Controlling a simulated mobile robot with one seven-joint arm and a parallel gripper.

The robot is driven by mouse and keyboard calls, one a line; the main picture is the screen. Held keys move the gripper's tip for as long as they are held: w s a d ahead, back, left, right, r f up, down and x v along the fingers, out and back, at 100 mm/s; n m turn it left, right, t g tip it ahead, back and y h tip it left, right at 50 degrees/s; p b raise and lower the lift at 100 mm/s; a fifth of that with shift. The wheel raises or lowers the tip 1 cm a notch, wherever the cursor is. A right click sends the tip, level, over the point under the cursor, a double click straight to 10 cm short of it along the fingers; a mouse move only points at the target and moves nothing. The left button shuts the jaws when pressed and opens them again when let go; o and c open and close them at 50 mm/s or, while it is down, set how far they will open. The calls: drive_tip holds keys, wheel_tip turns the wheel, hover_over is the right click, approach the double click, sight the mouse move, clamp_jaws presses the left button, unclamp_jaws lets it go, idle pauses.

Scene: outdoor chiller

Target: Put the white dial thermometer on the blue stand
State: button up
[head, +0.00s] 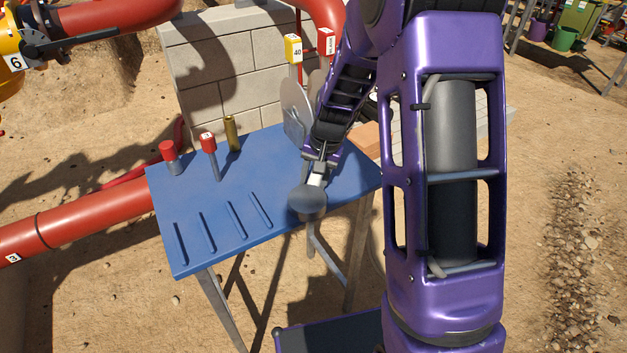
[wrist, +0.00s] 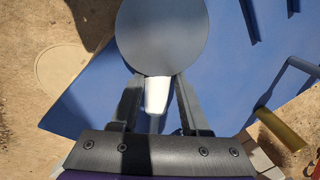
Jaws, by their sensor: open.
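A round grey-blue disc with a white neck, which I take for the white dial thermometer (head: 308,201), is at the right part of the blue stand's front edge in the head view. In the wrist view its disc (wrist: 162,36) is just beyond my fingertips and its white neck lies between them. The blue stand (head: 265,180) is a table with a flat blue top; it also shows in the wrist view (wrist: 95,95). My gripper (head: 318,172) is open, with its two fingers (wrist: 157,95) on either side of the neck. I cannot tell whether the disc touches the top.
The top has several dark slots (head: 237,219) at its front left. A red-topped peg (head: 209,142), a red cylinder (head: 170,150) and a brass cylinder (head: 232,134) stand behind them. Grey discs (head: 294,105) with tagged handles stand at the back right, near a block wall (head: 225,60).

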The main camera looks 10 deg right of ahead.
drive_tip(key=shift+s+d+f+p, duration=0.2)
drive_tip(key=shift+s+f+p, duration=0.1)
drive_tip(key=shift+f+p, duration=0.1)
drive_tip(key=p+v, duration=0.2)
drive_tip(key=v, duration=1)
drive_tip(key=shift+w+r, duration=0.35)
drive_tip(key=shift+r, duration=0.05)
drive_tip(key=shift+a, duration=0.1)
